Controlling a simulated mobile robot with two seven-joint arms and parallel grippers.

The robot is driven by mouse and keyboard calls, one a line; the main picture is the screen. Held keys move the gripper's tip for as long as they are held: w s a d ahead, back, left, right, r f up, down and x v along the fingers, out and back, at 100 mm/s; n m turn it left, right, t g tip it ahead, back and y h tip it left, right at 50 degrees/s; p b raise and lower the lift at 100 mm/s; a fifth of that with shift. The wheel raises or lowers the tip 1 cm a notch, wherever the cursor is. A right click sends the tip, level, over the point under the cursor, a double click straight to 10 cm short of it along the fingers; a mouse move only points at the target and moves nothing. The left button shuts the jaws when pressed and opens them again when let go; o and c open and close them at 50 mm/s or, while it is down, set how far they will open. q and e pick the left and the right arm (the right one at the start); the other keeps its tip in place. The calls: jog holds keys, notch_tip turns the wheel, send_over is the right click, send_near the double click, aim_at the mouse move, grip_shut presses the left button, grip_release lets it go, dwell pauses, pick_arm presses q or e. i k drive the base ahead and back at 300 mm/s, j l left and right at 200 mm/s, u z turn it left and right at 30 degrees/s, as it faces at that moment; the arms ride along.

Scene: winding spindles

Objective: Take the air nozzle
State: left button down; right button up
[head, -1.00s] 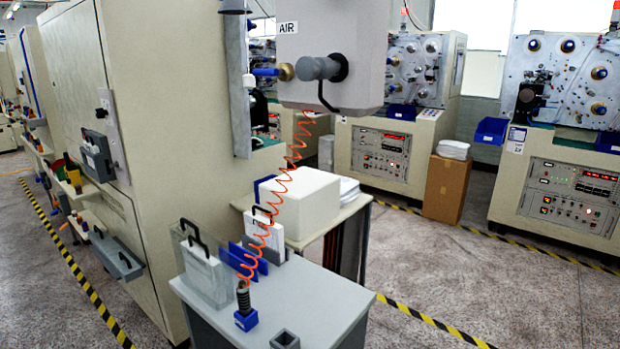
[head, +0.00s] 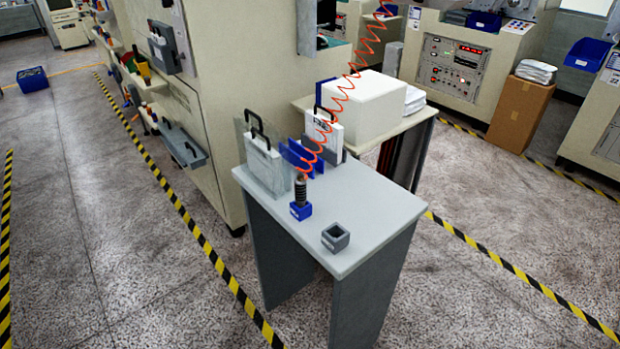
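The air nozzle (head: 300,190) is a dark, ribbed, upright piece standing in a small blue holder (head: 301,211) on the small grey table (head: 385,212). An orange coiled hose (head: 346,88) runs from its top up and to the right, out of the picture. Neither of my grippers shows in the head view.
A small grey square cup (head: 335,238) stands right of the nozzle. Clear and blue file holders (head: 262,165) stand behind it. A second table with a white box (head: 367,106) is behind. The floor in front is free, with yellow-black tape (head: 193,232).

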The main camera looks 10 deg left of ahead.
aim_at(300, 183)
jog(key=i+j, duration=0.1)
jog(key=j, duration=0.35)
jog(key=i+j, duration=0.1)
jog(key=j, duration=0.3)
jog(key=i+j, duration=0.1)
jog(key=j, duration=0.35)
jog(key=i+j, duration=0.1)
jog(key=j, duration=0.3)
